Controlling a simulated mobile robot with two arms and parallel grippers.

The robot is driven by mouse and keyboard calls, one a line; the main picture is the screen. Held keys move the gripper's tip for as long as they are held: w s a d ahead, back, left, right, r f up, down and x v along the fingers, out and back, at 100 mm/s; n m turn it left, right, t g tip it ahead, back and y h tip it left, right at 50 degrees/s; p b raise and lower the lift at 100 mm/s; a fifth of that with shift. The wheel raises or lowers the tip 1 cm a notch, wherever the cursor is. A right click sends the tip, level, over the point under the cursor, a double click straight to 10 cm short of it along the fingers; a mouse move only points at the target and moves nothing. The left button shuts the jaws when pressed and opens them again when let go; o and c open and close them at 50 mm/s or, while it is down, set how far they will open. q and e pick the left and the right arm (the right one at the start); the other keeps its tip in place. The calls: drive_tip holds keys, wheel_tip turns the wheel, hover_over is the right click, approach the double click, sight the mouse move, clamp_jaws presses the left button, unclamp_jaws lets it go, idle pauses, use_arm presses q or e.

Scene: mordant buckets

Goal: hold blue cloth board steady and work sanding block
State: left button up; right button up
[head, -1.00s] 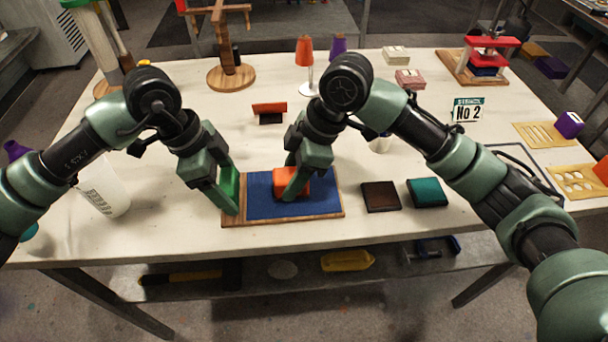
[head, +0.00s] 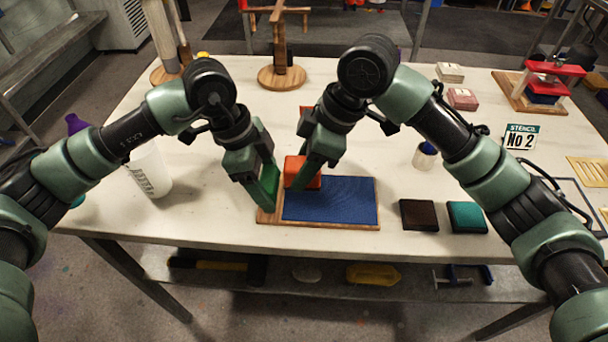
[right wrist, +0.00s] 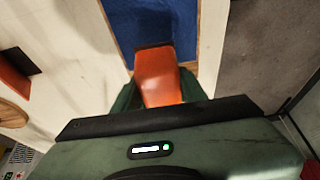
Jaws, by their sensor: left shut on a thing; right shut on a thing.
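The board is a wooden panel (head: 340,226) faced with blue cloth (head: 338,204), lying flat near the table's front edge. My left gripper (head: 266,192) is shut on the bare wooden left end of the board. My right gripper (head: 303,180) is shut on the orange sanding block (head: 291,170), at the far left part of the cloth. In the right wrist view the block (right wrist: 158,76) sits between my fingers over the blue cloth (right wrist: 150,20). The fingers partly hide the block; whether its underside touches the cloth is hard to tell.
A dark brown pad (head: 419,215) and a teal pad (head: 467,217) lie right of the board. A white bucket (head: 150,172) stands at left. Bare table lies between board and jar.

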drive_tip(key=shift+r, duration=1.9)
use_arm(q)
drive_tip(key=o, duration=1.4)
drive_tip(key=v, duration=1.2)
